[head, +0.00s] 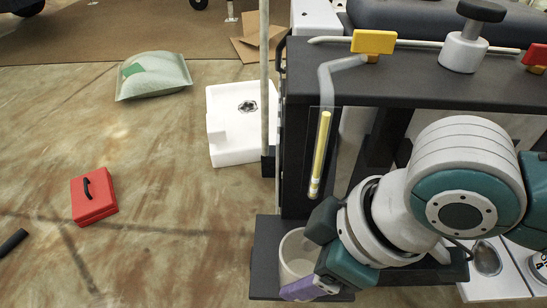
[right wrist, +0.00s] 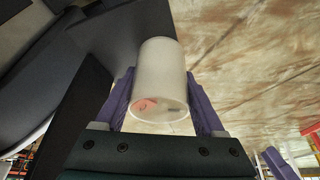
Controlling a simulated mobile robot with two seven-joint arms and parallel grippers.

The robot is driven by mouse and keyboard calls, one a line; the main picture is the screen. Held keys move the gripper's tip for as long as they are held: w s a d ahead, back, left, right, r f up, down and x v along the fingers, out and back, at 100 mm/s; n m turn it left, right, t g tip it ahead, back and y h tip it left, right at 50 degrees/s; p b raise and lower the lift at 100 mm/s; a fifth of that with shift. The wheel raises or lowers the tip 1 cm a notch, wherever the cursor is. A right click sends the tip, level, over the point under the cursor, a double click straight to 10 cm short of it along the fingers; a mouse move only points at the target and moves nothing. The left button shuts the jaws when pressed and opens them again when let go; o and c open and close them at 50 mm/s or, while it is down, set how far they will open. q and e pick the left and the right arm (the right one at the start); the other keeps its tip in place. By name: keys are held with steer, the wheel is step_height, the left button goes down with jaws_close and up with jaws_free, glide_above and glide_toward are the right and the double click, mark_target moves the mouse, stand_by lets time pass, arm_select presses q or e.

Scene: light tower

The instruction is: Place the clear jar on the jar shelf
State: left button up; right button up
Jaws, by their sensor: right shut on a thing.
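The clear jar (head: 296,253) looks whitish and translucent and is over the low dark shelf (head: 265,262) at the bottom of the head view. The jar (right wrist: 160,75) also shows in the right wrist view, between two purple fingers. My right gripper (head: 308,262) is shut on the jar's sides; its arm hides part of the shelf. I cannot tell whether the jar touches the shelf. My left gripper is absent from the head view; a cut-off purple part at the lower right of the right wrist view may belong to it.
A dark rack (head: 410,85) with yellow and red valve handles rises behind the shelf. A clear tube with a yellow stick (head: 320,150) hangs above the jar. A white block (head: 230,140), a red box (head: 94,196) and a pale bag (head: 153,75) lie on open floor leftward.

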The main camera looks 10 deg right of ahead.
steer(key=shift+f, duration=0.1)
steer(key=o, duration=1.4)
steer(key=shift+c, duration=0.2)
